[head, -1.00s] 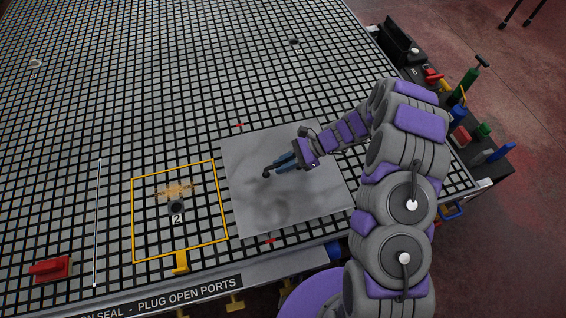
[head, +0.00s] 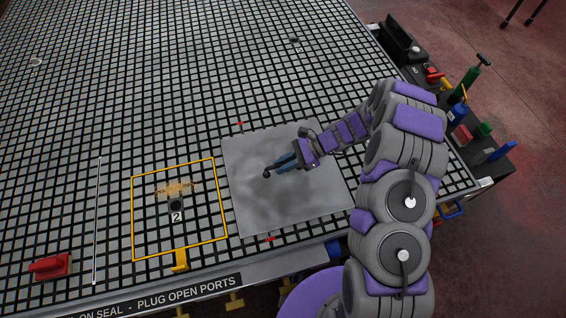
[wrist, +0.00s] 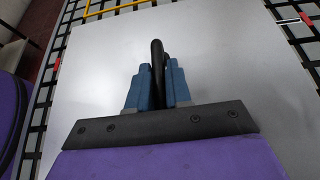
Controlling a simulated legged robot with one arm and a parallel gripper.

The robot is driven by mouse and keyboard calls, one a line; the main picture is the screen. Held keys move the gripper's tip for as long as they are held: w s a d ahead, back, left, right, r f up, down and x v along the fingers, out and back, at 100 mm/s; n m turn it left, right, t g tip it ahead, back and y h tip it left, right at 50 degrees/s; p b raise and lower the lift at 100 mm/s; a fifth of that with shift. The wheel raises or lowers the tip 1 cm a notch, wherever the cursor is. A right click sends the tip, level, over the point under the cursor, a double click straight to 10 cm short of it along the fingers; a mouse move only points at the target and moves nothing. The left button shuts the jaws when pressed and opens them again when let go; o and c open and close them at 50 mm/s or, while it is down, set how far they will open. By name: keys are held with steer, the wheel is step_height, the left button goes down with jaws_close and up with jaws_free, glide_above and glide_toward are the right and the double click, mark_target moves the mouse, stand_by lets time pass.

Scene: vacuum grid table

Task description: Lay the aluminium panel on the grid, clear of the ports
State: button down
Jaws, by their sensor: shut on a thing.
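The aluminium panel (head: 300,205) is a flat grey sheet over the front right part of the grid table (head: 230,75). It looks level; I cannot tell whether it touches the grid. My gripper (head: 270,172) is above the panel's middle, shut on a dark handle that stands up from it. In the wrist view my blue fingers (wrist: 158,85) close on both sides of the black handle (wrist: 156,55), with the panel (wrist: 230,60) filling most of the picture. A port marked 2 (head: 176,205) lies left of the panel, uncovered, inside a yellow outline.
The yellow frame (head: 223,205) runs close to the panel's left edge. A red block (head: 50,265) sits at the front left, beside a thin rod (head: 98,220). Tools line the right side tray. The grid behind is largely clear.

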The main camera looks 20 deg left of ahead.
steer(key=c, duration=1)
jaws_free()
steer(key=shift+o, duration=0.2)
steer(key=p+v, duration=0.2)
steer(key=v, duration=1.5)
steer(key=shift+d+p, duration=0.2)
steer(key=shift+p, duration=0.1)
steer(key=s+d+r+n+t+h, duration=0.1)
steer(key=s+r+n+h, duration=0.25)
steer(key=s+r, duration=0.45)
steer(key=s+d+r+n+h, duration=0.2)
steer(key=s+r+n, duration=0.2)
steer(key=s+r, duration=0.45)
steer(key=s+d+r+n+t+h, duration=0.2)
steer(key=s+d, duration=0.3)
steer(key=s, duration=0.4)
steer(key=s+d+r+n+t+h+b, duration=0.1)
steer(key=s+d+r+n+h, duration=0.1)
steer(key=s+d, duration=0.3)
steer(key=s+h, duration=0.1)
steer(key=s, duration=0.3)
steer(key=shift+d+r+t, duration=0.2)
steer(key=shift+d+t, duration=0.2)
